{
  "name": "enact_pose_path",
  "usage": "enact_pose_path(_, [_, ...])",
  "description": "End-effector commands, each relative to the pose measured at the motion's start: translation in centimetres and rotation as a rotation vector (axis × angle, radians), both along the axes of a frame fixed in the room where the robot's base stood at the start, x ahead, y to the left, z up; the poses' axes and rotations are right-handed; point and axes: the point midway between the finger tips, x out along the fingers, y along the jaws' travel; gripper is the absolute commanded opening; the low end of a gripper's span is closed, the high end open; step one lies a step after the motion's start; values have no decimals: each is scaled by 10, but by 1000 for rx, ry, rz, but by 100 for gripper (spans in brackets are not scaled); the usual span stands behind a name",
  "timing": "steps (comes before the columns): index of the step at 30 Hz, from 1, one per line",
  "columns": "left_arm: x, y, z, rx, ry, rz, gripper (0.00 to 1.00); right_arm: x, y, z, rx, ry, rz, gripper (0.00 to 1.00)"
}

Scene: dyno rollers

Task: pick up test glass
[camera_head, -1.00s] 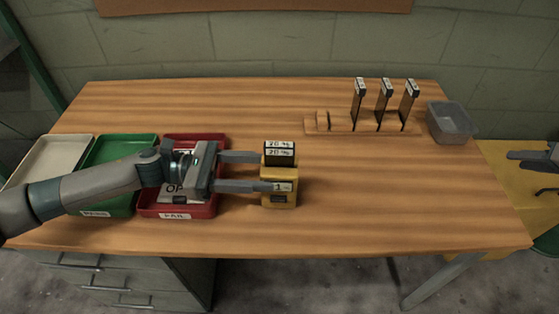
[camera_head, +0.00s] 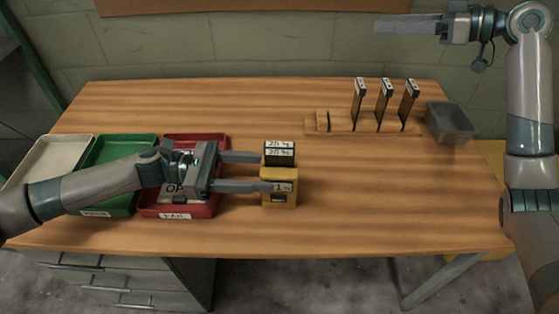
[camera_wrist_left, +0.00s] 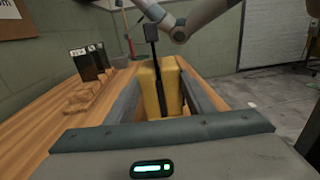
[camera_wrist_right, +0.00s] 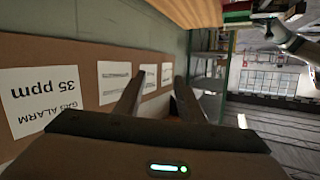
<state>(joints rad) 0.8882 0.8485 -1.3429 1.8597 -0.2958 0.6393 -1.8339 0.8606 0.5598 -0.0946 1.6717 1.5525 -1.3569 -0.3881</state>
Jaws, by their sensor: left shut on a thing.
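A yellow meter (camera_head: 279,195) stands on the table with "1" on its front. A dark test glass (camera_head: 279,153) with "20 %" labels stands upright in its top. My left gripper (camera_head: 262,172) is shut on the meter, a finger on each side; the left wrist view shows the yellow body (camera_wrist_left: 160,90) between the fingers. More dark glasses (camera_head: 384,97) stand upright in the wooden rack (camera_head: 340,128) at the back right. My right gripper (camera_head: 385,25) is raised high above the table's back right, fingers pointing left. In the right wrist view its fingers (camera_wrist_right: 158,98) are apart and empty.
White (camera_head: 60,148), green (camera_head: 112,146) and red (camera_head: 190,138) trays stand at the left, partly behind my left arm. A grey bin (camera_head: 452,126) stands right of the rack. The table's front right is clear. A notice board (camera_wrist_right: 85,60) hangs on the wall.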

Motion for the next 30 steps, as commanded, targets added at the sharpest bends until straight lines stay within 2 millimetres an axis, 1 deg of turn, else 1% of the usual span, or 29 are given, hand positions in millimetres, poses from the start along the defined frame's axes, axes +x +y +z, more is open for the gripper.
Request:
enact_pose_path(1, [0, 0, -1, 1, 1, 0, 34, -6, 30, 7, -26, 10, 61, 36])
enact_pose_path(2, [0, 0, -1, 1, 1, 0, 34, -10, 46, 8, -45, 22, 93, 36])
enact_pose_path(3, [0, 0, -1, 1, 1, 0, 34, -16, 67, 10, -69, 37, 135, 36])
enact_pose_path(5, [0, 0, -1, 1, 1, 1, 34, -27, 96, 12, -110, 58, 196, 36])
enact_pose_path(6, [0, 0, -1, 1, 1, 1, 34, -34, 114, 13, -143, 74, 236, 36])
enact_pose_path(8, [0, 0, -1, 1, 1, 1, 34, -47, 140, 13, -193, 95, 291, 36])
enact_pose_path(9, [0, 0, -1, 1, 1, 1, 34, -55, 156, 13, -228, 107, 326, 36])
enact_pose_path(12, [0, 0, -1, 1, 1, 1, 34, -78, 192, 11, -329, 139, 406, 36])
enact_pose_path(15, [0, 0, -1, 1, 1, 1, 34, -101, 222, 7, -440, 169, 471, 36])
enact_pose_path(18, [0, 0, -1, 1, 1, 1, 34, -124, 245, 0, -564, 198, 526, 36])
enact_pose_path(21, [0, 0, -1, 1, 1, 1, 34, -145, 262, -8, -697, 224, 563, 36])
enact_pose_path(25, [0, 0, -1, 1, 1, 1, 34, -169, 273, -19, -881, 256, 586, 36])
enact_pose_path(27, [0, 0, -1, 1, 1, 1, 34, -180, 275, -25, -985, 273, 587, 36])
enact_pose_path(30, [0, 0, -1, 1, 1, 1, 34, -192, 274, -33, -1129, 295, 573, 36])
